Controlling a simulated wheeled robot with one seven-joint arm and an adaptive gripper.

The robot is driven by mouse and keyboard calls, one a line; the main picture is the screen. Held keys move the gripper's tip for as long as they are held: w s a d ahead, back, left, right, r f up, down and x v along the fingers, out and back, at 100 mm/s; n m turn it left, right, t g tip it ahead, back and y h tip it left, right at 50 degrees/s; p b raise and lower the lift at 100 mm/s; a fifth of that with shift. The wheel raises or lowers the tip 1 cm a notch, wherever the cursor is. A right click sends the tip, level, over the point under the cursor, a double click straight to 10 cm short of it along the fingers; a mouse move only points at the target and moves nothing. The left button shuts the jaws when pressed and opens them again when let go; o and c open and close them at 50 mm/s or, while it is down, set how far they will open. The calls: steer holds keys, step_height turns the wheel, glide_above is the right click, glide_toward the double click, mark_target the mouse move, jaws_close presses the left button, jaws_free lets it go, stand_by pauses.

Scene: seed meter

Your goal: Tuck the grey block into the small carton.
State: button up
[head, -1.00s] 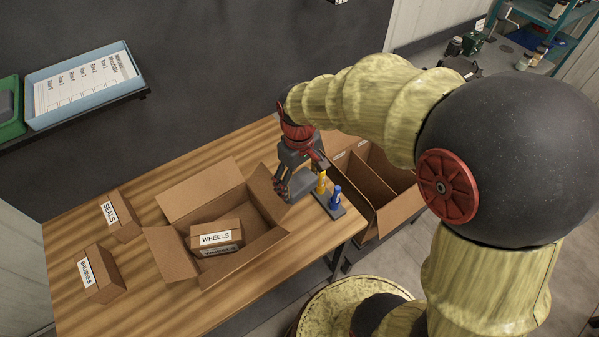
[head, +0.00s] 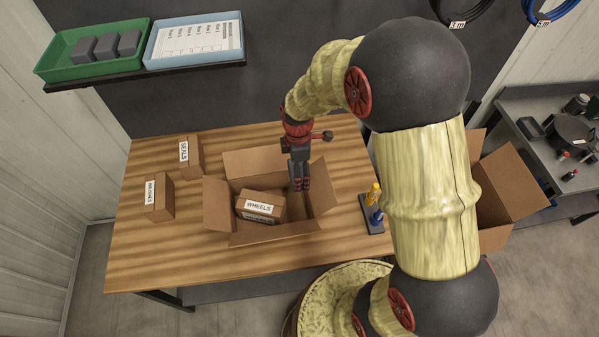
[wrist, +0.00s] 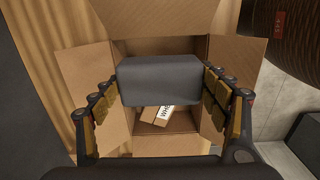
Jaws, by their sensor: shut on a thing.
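My gripper (head: 300,186) points down above the right part of an open carton (head: 217,204) on the wooden table. In the wrist view the gripper is shut on a grey block (wrist: 160,82), with fingers on its left and right sides. The open carton (wrist: 86,70) lies beyond the block in that view, its flaps spread. Inside, toward the left in the head view, are boxes marked WHEELS (head: 259,206), one atop another. The block hides part of the carton's inside in the wrist view.
Boxes marked SEALS (head: 191,158) and BRUSHES (head: 159,198) stand left of the carton. A small stand with yellow and blue pieces (head: 372,212) is at its right. A larger open carton (head: 510,185) is further right. A green tray (head: 70,62) on the shelf holds grey blocks.

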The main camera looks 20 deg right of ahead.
steer(key=b, duration=1.4)
glide_above(299, 208)
step_height(299, 208, down, 22)
steer(key=shift+r, duration=0.15)
steer(key=o, duration=0.8)
step_height(299, 208, up, 12)
steer(key=p, duration=0.8)
stand_by(0.6)
